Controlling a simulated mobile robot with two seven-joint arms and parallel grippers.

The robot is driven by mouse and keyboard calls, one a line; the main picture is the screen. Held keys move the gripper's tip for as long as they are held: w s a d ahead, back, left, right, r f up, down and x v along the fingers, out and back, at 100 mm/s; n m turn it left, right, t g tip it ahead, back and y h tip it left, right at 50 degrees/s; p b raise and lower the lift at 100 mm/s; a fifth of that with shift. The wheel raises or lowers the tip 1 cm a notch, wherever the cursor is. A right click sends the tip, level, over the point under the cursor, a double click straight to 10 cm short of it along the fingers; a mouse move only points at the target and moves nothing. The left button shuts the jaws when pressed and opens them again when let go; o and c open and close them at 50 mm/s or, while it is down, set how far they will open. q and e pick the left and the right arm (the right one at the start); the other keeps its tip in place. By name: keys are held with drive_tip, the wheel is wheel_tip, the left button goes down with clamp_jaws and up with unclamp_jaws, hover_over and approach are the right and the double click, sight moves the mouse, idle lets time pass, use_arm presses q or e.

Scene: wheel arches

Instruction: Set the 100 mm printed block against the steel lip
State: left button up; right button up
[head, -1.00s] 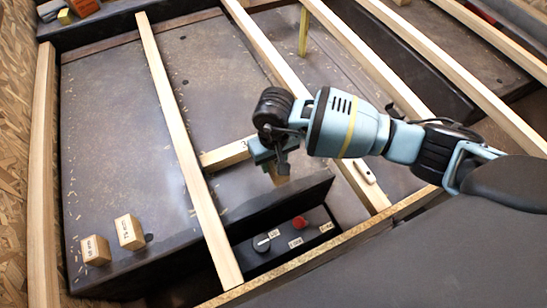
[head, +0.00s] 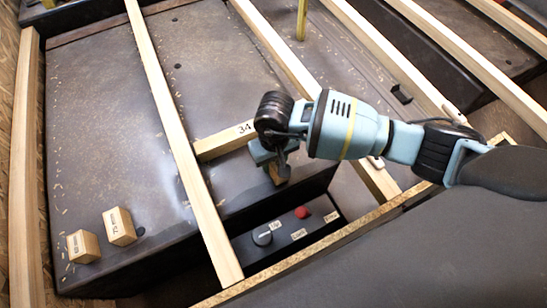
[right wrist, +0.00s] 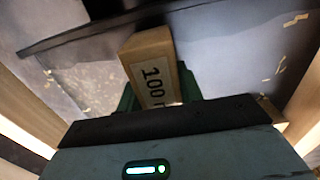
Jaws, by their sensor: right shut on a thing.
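My right gripper (head: 272,160) is shut on the wooden 100 mm block (right wrist: 150,60), whose white label reads "100" in the right wrist view. In the head view only a small part of the block (head: 277,175) shows below the jaws, near the front edge of the dark wheel arch. In the right wrist view a dark raised strip (right wrist: 95,37), which looks like the steel lip, runs just beyond the block. I cannot tell whether they touch. My left gripper is not in view.
Two labelled wooden blocks (head: 119,226) (head: 83,246) rest on the arch at the left. A batten (head: 180,140) crosses it, with a crosspiece marked 34 (head: 224,140) beside my gripper. A control panel with a red button (head: 302,212) lies below the front edge.

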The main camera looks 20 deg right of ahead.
idle(0.8)
drive_tip(key=o, duration=1.1)
wheel_tip(320, 180, up, 8)
drive_tip(key=shift+f+p, duration=0.1)
drive_tip(key=shift+p, duration=1.15)
